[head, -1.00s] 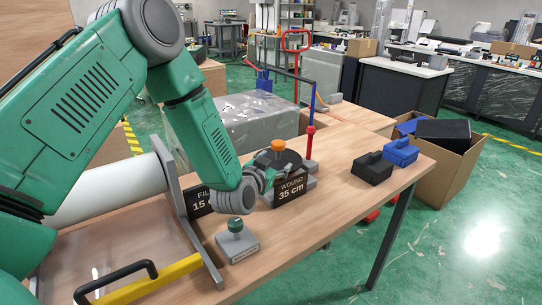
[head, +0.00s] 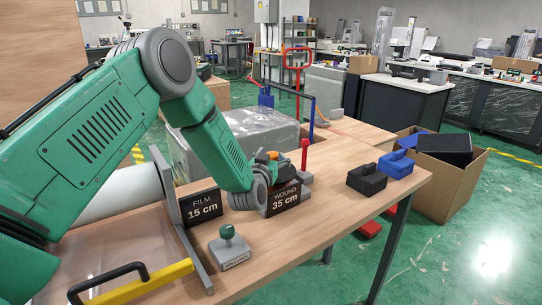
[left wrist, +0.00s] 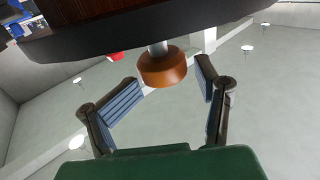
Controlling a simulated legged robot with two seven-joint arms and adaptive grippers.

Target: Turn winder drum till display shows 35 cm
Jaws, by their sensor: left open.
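The winder drum shows as a dark disc (left wrist: 100,42) across the top of the left wrist view, with an orange knob (left wrist: 163,68) on its post. In the head view the orange knob (head: 272,155) is partly covered by my gripper. The display sign (head: 286,197) in front of the drum reads "WOUND 35 cm". My left gripper (left wrist: 168,77) is open, its two fingers on either side of the knob with gaps visible. It also shows at the drum in the head view (head: 268,165). My right gripper is not in view.
A "FILM 15 cm" sign (head: 204,207) and a grey block with a green knob (head: 228,246) stand nearby. A red-topped post (head: 305,155) is right of the drum. Black (head: 367,180) and blue (head: 396,165) blocks sit at the table's right. An open cardboard box (head: 450,190) stands beyond.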

